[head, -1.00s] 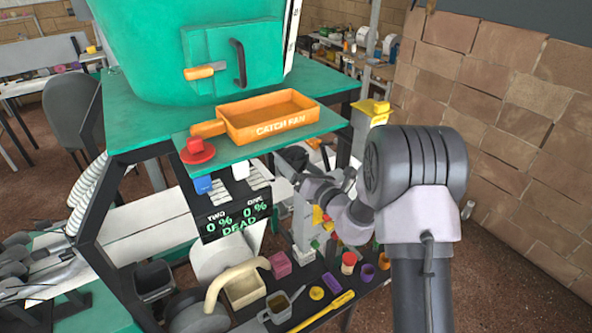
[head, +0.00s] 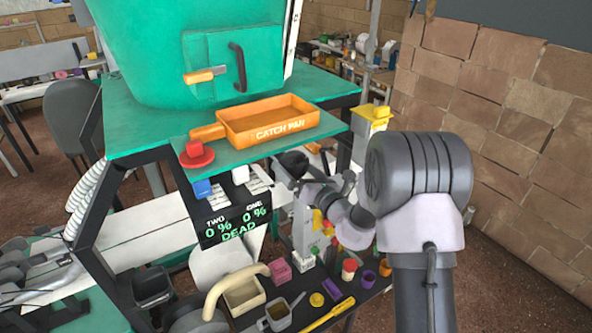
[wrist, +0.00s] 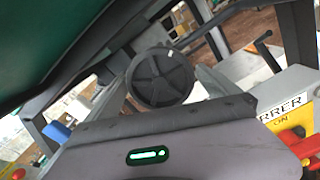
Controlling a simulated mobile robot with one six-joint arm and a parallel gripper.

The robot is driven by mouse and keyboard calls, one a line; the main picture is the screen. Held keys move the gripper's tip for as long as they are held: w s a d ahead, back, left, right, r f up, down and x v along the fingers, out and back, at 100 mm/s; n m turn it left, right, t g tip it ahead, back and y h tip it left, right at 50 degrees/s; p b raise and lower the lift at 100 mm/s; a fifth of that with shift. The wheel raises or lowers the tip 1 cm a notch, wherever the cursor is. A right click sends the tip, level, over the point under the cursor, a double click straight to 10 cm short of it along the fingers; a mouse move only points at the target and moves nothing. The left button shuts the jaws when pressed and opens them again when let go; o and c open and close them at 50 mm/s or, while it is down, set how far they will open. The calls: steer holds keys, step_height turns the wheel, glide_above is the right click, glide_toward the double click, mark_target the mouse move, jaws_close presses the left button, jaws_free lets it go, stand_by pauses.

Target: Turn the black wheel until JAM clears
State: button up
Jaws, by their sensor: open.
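The black wheel (wrist: 160,77) is a round spoked disc near the middle of the wrist view, facing the camera. It also shows as a small dark round shape under the green shelf in the head view (head: 293,163). My gripper (head: 312,184) is just in front of and below it, with open jaws. In the wrist view my gripper's grey body fills the bottom, and the wheel is beyond it. I cannot tell whether the fingers touch the wheel. The display (head: 232,220) reads TWO 0 %, ONE 0 % and DEAD; I see no JAM text.
The green shelf with an orange catch pan (head: 268,122) and a red button (head: 196,155) overhangs the wheel. A brick wall (head: 505,130) stands at right.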

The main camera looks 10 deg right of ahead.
mark_target(295, 169)
steer(key=shift+b+v, duration=0.5)
steer(key=shift+v, duration=1.55)
